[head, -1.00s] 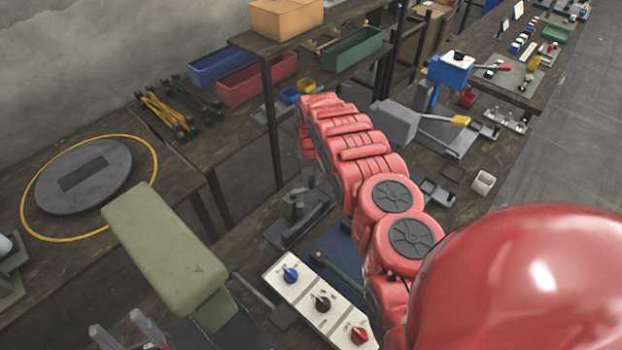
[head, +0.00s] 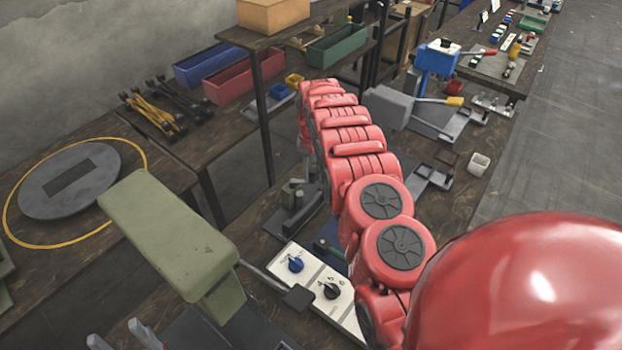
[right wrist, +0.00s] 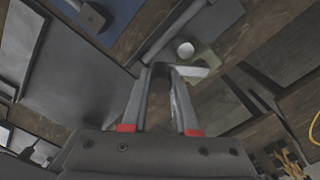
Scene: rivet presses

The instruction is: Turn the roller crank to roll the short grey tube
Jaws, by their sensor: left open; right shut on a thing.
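My right arm runs across the middle of the head view, and its gripper is hidden there behind the arm. In the right wrist view my right gripper (right wrist: 162,70) is shut on a dark, narrow part, seemingly the roller crank's handle; its shape is mostly hidden by the fingers. A green part with a pale round end (right wrist: 186,49) lies just beyond the fingertips. I cannot make out the short grey tube for certain. My left gripper (head: 115,331) is at the bottom left of the head view, fingers apart, empty, partly cut off by the frame edge.
A green press head (head: 170,232) stands at the left front. A white knob panel (head: 313,276) lies beside my right arm. A grey turntable (head: 68,180) and bins (head: 250,82) are further back.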

